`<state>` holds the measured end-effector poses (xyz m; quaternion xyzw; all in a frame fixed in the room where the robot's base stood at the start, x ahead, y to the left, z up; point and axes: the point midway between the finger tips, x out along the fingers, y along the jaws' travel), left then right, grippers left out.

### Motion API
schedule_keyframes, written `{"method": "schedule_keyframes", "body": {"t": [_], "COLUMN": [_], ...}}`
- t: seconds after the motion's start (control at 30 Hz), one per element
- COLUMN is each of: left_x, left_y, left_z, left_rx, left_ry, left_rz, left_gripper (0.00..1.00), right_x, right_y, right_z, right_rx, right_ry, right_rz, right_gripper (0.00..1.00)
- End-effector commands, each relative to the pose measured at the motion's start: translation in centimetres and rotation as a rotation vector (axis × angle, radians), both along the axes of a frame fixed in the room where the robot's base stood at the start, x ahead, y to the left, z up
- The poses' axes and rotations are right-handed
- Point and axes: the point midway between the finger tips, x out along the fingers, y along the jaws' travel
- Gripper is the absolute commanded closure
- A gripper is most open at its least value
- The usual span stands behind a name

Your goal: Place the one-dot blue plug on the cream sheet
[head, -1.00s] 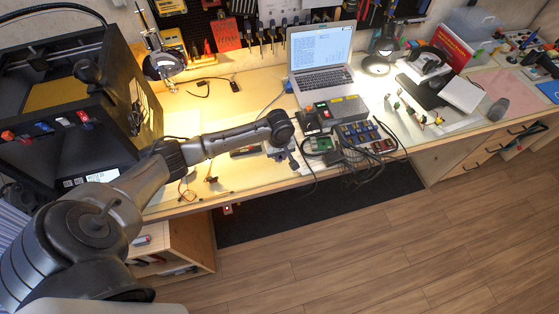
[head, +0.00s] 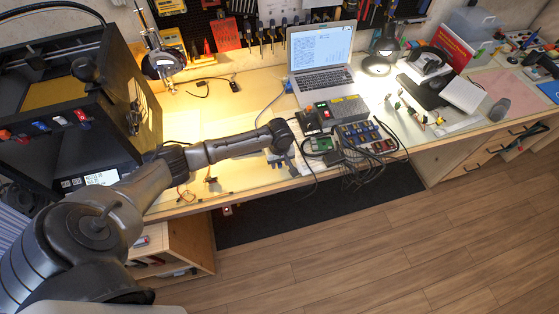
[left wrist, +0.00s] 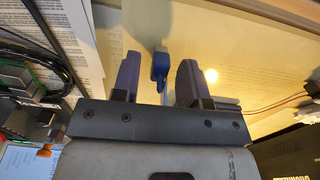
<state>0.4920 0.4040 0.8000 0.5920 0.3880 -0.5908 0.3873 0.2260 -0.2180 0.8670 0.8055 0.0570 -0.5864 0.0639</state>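My left gripper (head: 283,165) hangs over the front part of the bench in the head view, pointing down. In the left wrist view its two purple-grey fingers (left wrist: 158,80) stand apart. A blue plug (left wrist: 160,65) shows between them, with a gap on each side. Its dots cannot be made out. A pale cream, glossy sheet-like surface (left wrist: 235,50) lies beyond the fingers and reflects a lamp. In the head view a pale surface (head: 243,178) lies left of the gripper; its edges are hard to tell. My right gripper is not in view.
A circuit board (head: 320,145), dark cables and a power unit (head: 350,107) crowd the right side of the gripper. The laptop (head: 320,68) stands behind. A black printer-like box (head: 70,110) is at left. The bench between box and laptop is mostly clear.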

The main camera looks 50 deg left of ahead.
Motion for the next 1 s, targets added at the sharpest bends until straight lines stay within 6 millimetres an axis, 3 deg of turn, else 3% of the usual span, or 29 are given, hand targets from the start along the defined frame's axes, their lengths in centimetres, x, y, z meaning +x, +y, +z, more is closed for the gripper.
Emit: {"method": "schedule_keyframes", "body": {"t": [0.27, 0.37, 0.8, 1.0], "left_x": [0.0, 0.0, 0.1, 0.1], "left_y": [0.0, 0.0, 0.0, 0.0], "left_z": [0.1, 1.0, 8.9, 11.3], "left_rx": [0.001, 0.0, 0.0, -0.001], "left_ry": [-0.001, -0.001, -0.002, -0.002], "left_rz": [0.0, 0.001, 0.0, 0.0], "left_gripper": [0.59, 0.59, 0.59, 0.59], "right_x": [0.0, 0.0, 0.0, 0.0], "right_y": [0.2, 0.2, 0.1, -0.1], "right_z": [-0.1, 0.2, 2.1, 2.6], "right_rx": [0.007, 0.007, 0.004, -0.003], "right_ry": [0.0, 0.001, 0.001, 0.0], "right_rz": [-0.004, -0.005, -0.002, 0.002], "right_gripper": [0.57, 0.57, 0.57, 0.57]}}
